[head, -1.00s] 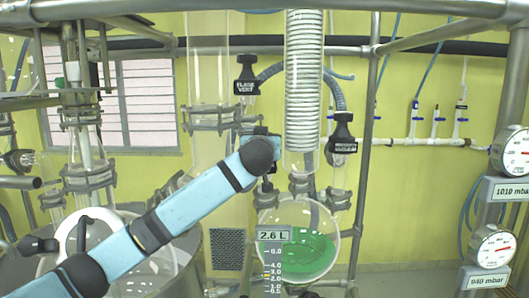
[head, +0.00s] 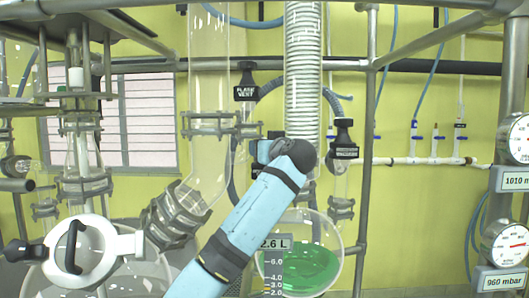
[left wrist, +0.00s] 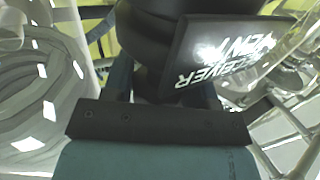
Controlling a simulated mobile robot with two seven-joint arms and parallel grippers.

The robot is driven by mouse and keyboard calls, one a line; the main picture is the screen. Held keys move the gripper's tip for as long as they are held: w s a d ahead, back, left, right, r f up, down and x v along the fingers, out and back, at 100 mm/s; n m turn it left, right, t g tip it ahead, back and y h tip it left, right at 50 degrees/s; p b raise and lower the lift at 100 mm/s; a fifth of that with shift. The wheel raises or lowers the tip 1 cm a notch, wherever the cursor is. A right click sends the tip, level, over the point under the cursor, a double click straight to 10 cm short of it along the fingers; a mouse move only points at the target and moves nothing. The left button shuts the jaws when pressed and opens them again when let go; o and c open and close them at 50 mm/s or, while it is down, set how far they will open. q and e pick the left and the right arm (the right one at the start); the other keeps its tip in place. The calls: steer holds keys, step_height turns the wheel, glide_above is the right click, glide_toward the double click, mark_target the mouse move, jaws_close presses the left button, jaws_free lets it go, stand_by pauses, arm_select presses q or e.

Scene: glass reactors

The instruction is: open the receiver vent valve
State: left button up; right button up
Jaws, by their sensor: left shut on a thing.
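In the left wrist view, the black receiver vent valve (left wrist: 160,25) fills the top middle. Its label, reading RECEIVER VENT upside down, is on the black tag (left wrist: 235,55) beside it. My left gripper (left wrist: 162,82) is shut on the valve, with a finger on either side of its lower part. In the head view, my left gripper (head: 264,151) is left of the coiled glass column, above the receiver flask (head: 334,232). My own blue arm hides the valve there. My right gripper is in neither view.
The flask vent tag (head: 245,84) hangs above my gripper. Another black valve (head: 344,140) is to the right. The lower pressure gauge (head: 502,246) reads 960 mbar. Glass tubes and metal rails crowd the arm.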

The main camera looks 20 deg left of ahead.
arm_select(q)
steer(key=shift+y, duration=0.3)
steer(key=o, duration=0.6)
steer(key=shift+o, duration=0.2)
steer(key=shift+s+d, duration=0.25)
steer(key=shift+d, duration=0.05)
steer(key=b+v, duration=0.3)
steer(key=v, duration=1)
steer(key=shift+r, duration=0.25)
